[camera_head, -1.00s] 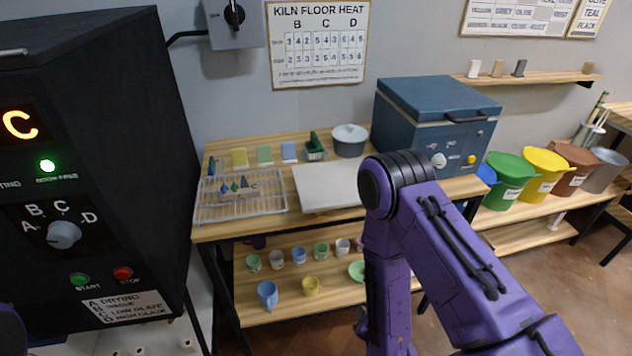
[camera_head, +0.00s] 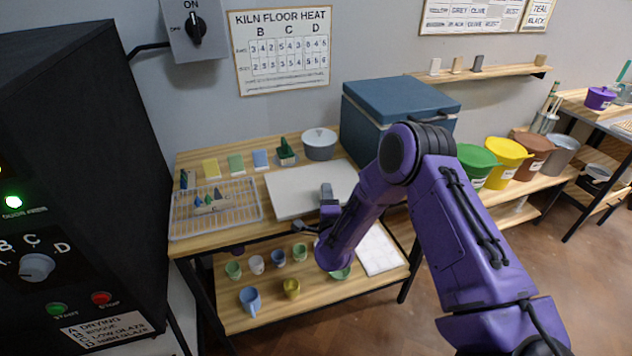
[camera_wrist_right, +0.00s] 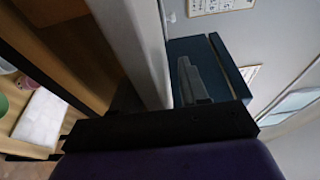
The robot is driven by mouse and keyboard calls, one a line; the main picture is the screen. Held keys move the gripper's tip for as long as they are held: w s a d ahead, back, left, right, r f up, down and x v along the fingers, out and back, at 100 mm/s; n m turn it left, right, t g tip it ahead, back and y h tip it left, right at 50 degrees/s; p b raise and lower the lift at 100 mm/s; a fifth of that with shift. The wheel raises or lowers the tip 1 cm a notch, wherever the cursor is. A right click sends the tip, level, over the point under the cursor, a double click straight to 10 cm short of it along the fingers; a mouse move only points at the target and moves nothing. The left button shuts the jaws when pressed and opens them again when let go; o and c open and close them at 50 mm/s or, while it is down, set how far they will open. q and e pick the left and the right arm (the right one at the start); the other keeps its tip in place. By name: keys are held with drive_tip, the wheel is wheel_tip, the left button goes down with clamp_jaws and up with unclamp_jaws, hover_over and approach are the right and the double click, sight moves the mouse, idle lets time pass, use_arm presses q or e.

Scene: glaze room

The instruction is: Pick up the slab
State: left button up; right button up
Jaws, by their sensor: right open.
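A pale, flat, rectangular slab (camera_head: 290,192) lies on the wooden table top, between the wire rack and the blue box. My right gripper (camera_head: 328,198) is open at the slab's front edge, towards its right side. In the head view the fingertip overlaps the slab, and I cannot tell whether it touches. In the right wrist view the slab (camera_wrist_right: 145,45) shows nearly edge-on as a pale band beside a grey finger of my right gripper (camera_wrist_right: 188,82). The other finger is hidden. My left gripper is not in view.
A wire rack (camera_head: 240,217) with small cones stands left of the slab. A grey lidded pot (camera_head: 319,145) and a blue box (camera_head: 390,105) stand behind it. The lower shelf (camera_head: 330,303) holds cups and a white sheet (camera_head: 378,252). A black kiln (camera_head: 85,140) stands at left.

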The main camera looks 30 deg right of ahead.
drive_tip(key=shift+w+f, duration=0.1)
clamp_jaws()
idle(1.3)
